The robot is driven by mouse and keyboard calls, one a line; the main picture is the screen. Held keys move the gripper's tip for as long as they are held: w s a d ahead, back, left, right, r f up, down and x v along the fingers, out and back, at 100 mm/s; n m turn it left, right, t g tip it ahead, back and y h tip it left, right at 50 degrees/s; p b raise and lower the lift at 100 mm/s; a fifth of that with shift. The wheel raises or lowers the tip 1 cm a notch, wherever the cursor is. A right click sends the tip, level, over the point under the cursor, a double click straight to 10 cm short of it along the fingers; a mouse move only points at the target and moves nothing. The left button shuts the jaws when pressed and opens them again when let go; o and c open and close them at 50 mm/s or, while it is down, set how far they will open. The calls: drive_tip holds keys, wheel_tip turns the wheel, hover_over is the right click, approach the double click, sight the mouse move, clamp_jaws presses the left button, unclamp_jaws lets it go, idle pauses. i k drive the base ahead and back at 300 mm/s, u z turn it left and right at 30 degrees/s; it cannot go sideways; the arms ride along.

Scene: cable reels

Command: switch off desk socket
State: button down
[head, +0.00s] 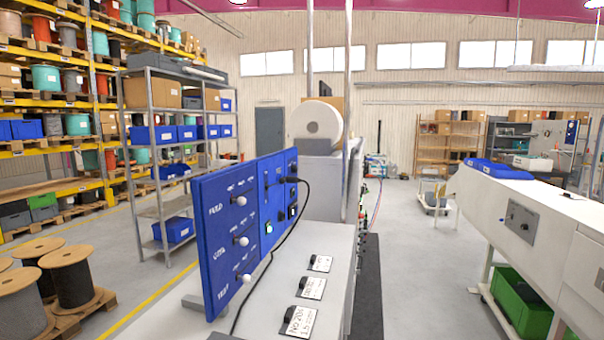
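A blue upright panel (222,236) stands along the left side of a grey desk (272,314). Its near part carries white knobs (240,241) with white lettering. Its far part holds a black plug (295,181), and a black cable (287,240) runs from it down to the desk. I cannot tell which of these is the desk socket's switch. My gripper is not in view.
Labelled cards (305,320) with black holders lie on the desk. A grey cabinet with a white roll (319,122) stands behind. A white machine (521,217) with a green crate (523,303) below is on the right. Cable reels (70,277) stand at left. The aisle floor (423,275) is clear.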

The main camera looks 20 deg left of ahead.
sight(282, 180)
drive_tip(key=i, duration=2.6)
drive_tip(key=u, duration=3.85)
drive_tip(key=i, duration=0.5)
drive_tip(key=u, duration=0.05)
